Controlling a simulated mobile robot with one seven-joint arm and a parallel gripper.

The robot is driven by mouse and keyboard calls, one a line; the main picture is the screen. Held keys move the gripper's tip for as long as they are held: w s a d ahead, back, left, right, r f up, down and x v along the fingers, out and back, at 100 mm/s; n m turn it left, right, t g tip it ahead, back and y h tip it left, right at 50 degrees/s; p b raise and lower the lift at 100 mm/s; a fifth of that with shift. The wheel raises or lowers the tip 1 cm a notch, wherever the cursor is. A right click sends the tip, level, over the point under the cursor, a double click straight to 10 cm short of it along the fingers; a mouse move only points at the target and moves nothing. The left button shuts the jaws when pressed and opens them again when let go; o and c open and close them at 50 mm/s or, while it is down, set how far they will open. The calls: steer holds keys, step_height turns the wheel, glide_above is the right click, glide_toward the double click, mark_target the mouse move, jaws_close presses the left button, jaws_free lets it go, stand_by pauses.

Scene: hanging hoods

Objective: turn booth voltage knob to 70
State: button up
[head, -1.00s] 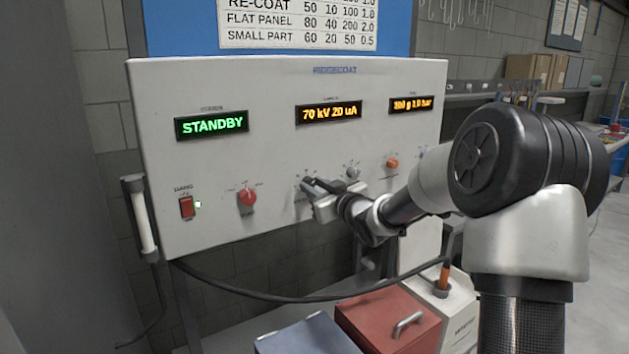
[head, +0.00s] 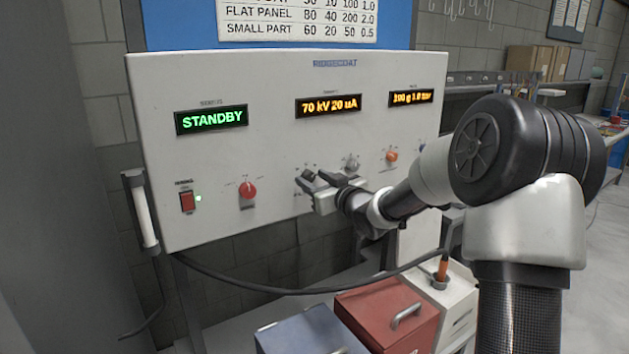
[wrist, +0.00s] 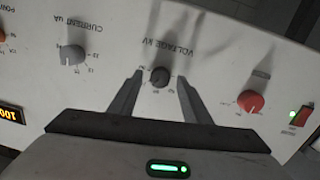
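The grey control panel (head: 270,150) carries a dark voltage knob (head: 308,174), which also shows in the wrist view (wrist: 160,76) under the upside-down label VOLTAGE KV. The panel's middle display (head: 329,106) reads 70 kV 20 uA. My gripper (head: 319,181) is in front of the knob. In the wrist view my gripper (wrist: 160,79) is open, one finger on each side of the knob with gaps between, holding nothing. The exact pointer direction of the knob is too small to read.
A grey current knob (wrist: 72,54) and a red knob (wrist: 250,101) flank the voltage knob. A red switch (head: 187,202) is at the panel's left. A green display (head: 211,120) reads STANDBY. Red (head: 385,315) and blue (head: 310,335) boxes stand below.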

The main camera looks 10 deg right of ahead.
steer(key=v, duration=1.7)
steer(key=shift+s, duration=0.2)
steer(key=shift+d, duration=0.1)
